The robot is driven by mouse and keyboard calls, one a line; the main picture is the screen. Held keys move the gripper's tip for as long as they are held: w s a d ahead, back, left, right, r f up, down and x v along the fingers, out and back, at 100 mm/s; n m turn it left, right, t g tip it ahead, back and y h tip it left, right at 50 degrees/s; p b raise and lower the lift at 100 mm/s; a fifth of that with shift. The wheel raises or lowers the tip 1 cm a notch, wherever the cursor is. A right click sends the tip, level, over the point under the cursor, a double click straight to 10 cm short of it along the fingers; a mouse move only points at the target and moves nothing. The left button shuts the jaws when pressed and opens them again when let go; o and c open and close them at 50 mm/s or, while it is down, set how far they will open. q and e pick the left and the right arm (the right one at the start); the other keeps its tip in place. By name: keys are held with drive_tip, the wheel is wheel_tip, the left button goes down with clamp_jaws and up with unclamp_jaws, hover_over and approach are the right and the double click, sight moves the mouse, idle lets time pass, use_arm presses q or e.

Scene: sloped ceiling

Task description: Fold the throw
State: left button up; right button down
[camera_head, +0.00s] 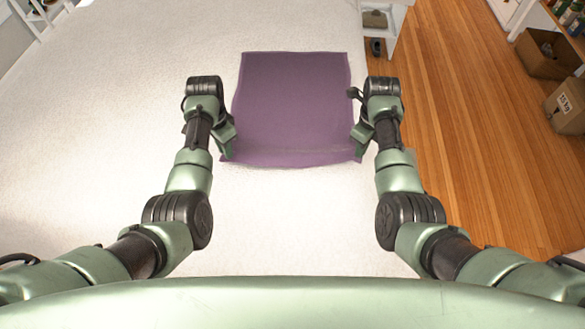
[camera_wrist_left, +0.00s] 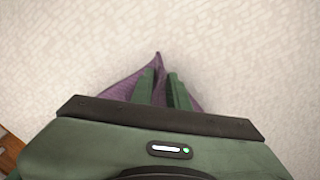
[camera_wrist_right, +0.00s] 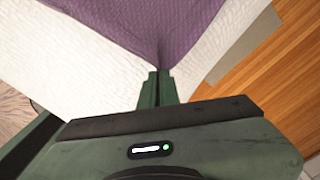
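A purple throw (camera_head: 292,100) lies spread on the pale rug, with a fold line along its near edge. It also shows in the left wrist view (camera_wrist_left: 120,90) and the right wrist view (camera_wrist_right: 165,22). My left gripper (camera_head: 228,152) is at its near left corner; its fingers (camera_wrist_left: 161,78) are close together with cloth peaking between and past them. My right gripper (camera_head: 359,152) is at the near right corner; its fingers (camera_wrist_right: 159,76) are together where the cloth gathers into a crease. The cloth between the fingertips is partly hidden.
The pale rug (camera_head: 130,90) is clear around the throw. Wooden floor (camera_head: 470,130) lies to the right. A small white shelf unit (camera_head: 385,25) stands beyond the throw at the right. Cardboard boxes (camera_head: 566,105) are at the far right edge.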

use_arm(q)
drive_tip(key=o, duration=1.4)
drive_tip(key=shift+r, duration=0.1)
use_arm(e)
drive_tip(key=shift+r, duration=0.15)
use_arm(q)
wheel_tip(320, 180, up, 5)
drive_tip(key=p, duration=0.6)
drive_tip(key=shift+r, duration=0.15)
use_arm(e)
wheel_tip(320, 180, up, 6)
use_arm(q)
wheel_tip(320, 180, up, 12)
use_arm(e)
drive_tip(key=shift+f, duration=0.35)
